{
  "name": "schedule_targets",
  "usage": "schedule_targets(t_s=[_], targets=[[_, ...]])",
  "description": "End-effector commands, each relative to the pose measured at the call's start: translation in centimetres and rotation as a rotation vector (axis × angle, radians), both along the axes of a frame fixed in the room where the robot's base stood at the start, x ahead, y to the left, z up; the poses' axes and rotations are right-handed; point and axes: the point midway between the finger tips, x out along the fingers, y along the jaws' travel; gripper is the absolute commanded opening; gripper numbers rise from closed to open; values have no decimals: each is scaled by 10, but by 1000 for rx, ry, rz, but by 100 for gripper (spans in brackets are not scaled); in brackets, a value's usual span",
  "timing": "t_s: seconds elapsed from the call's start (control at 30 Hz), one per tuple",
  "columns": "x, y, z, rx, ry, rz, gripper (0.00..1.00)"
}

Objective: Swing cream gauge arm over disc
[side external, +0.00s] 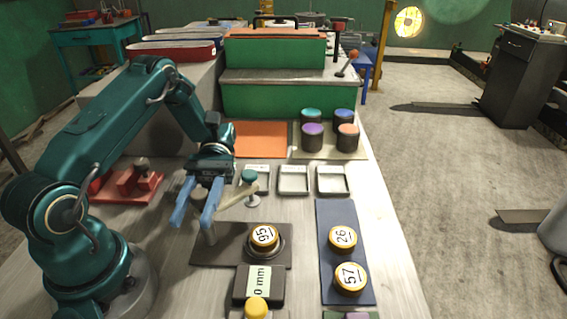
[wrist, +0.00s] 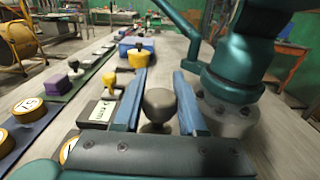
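The cream gauge arm (side external: 238,190) reaches right from near my gripper to a teal-capped probe (side external: 250,178) with a flat foot. That end stands beyond the dark gauge plate (side external: 215,247), not over the disc. The disc marked 95 (side external: 263,236) sits on a round seat on the plate. A grey post (side external: 209,233) rises from the plate's left side. My gripper (side external: 197,213) is open, its blue fingers either side of a grey-brown knob (wrist: 159,103). In the wrist view thin gaps seem to show beside the knob; the arm's pivot end is partly hidden.
A readout showing 0 mm (side external: 258,286) and a yellow knob (side external: 256,308) stand in front of the plate. Discs 26 (side external: 343,237) and 57 (side external: 350,277) lie on a dark blue mat (side external: 325,215). Small trays (side external: 294,181) and several capped cylinders (side external: 312,137) stand farther back.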

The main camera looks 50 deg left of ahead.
Motion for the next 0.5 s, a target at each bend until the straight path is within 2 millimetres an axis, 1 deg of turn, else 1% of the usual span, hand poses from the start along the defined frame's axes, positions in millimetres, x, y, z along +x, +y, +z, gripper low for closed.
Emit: schedule_targets(t_s=[0.03,0.07,0.1,0.27,0.5], targets=[[0,0,1,10,-14,-7,14],[-1,-1,2,19,-28,-12,2],[-1,-1,3,34,-49,-20,0],[-4,-5,10,124,-190,-70,0],[-9,-9,18,278,-452,-160,0]])
